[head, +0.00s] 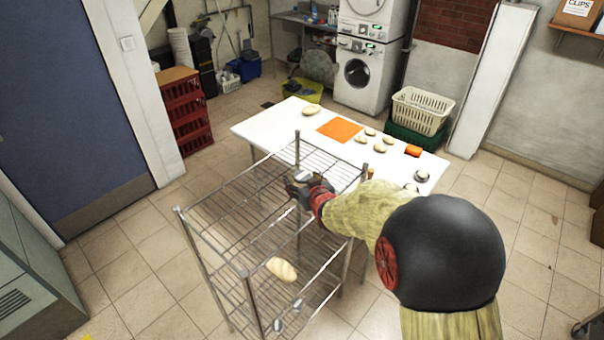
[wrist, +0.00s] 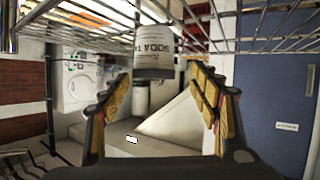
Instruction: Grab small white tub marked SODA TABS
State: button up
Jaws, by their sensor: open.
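My gripper (wrist: 158,85) is open, one finger on each side of that gap; I cannot tell whether a finger touches the tub. In the head view my gripper (head: 303,186) is at the rack's upper shelf, with a small pale-topped object at it, probably the tub.
The wire rack (head: 232,215) has thin posts and shelves around my gripper. A loaf-like item (head: 281,269) and small lidded jars (head: 278,325) are lower on it. Behind stands a white table (head: 285,125) with an orange mat (head: 340,129) and several pale lumps. Floor is open at left.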

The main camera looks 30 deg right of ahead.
aim_at(299, 172)
jog(key=shift+w+d+f, duration=0.25)
jog(key=shift+w+f, duration=0.1)
jog(key=shift+f, duration=0.25)
jog(key=shift+x, duration=0.85)
jog(key=shift+d+b+x, duration=0.15)
jog(key=shift+b+x, duration=0.15)
jog(key=shift+x, duration=1.05)
jog(key=shift+d+b+x, duration=0.1)
jog(key=shift+b+x, duration=0.2)
jog(key=shift+x, duration=1.05)
jog(key=shift+r, duration=0.2)
jog(key=shift+c, duration=0.7)
jog(key=c, duration=1.4)
grip_shut()
